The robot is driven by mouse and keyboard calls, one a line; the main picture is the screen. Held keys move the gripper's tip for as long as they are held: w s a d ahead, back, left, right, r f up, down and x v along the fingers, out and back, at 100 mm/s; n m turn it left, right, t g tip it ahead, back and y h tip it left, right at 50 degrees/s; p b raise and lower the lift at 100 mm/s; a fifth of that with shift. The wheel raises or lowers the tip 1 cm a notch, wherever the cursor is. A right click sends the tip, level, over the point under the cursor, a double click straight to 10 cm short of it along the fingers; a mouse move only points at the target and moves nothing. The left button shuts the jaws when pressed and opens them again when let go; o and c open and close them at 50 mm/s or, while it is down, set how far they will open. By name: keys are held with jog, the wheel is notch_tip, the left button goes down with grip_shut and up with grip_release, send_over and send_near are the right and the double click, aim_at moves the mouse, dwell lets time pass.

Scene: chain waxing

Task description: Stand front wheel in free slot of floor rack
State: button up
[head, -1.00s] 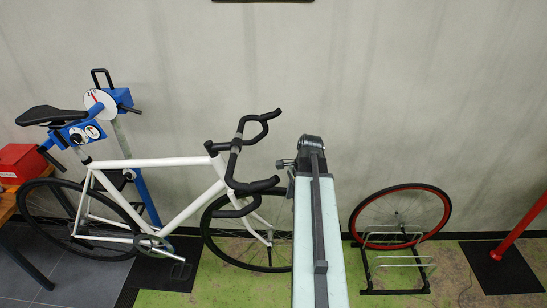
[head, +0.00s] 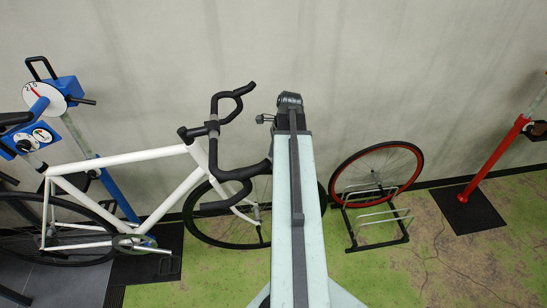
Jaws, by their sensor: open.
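The white bicycle (head: 165,158) stands at left with its black-rimmed front wheel (head: 190,225) at the fork. My arm hides part of that wheel, and its right edge shows just past the arm. The floor rack (head: 404,236) stands on the green floor to the right of my arm. A red-rimmed wheel (head: 334,185) stands upright at the rack's wall side. The wire loops nearer me hold nothing. My gripper (head: 265,118) shows small and dark at the far end of my arm, open and empty, apart from bicycle and rack.
A blue repair stand (head: 118,189) holds the bicycle at left. A red post (head: 492,159) rises from a black mat (head: 470,212) at right. The grey wall (head: 400,70) closes the back. Green floor (head: 440,270) in front of the rack is clear.

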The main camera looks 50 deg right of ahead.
aim_at(270, 171)
jog(key=b+x, duration=0.6)
jog(key=x, duration=0.2)
jog(key=shift+b, duration=0.35)
jog(key=shift+r, duration=0.1)
grip_shut()
dwell(0.9)
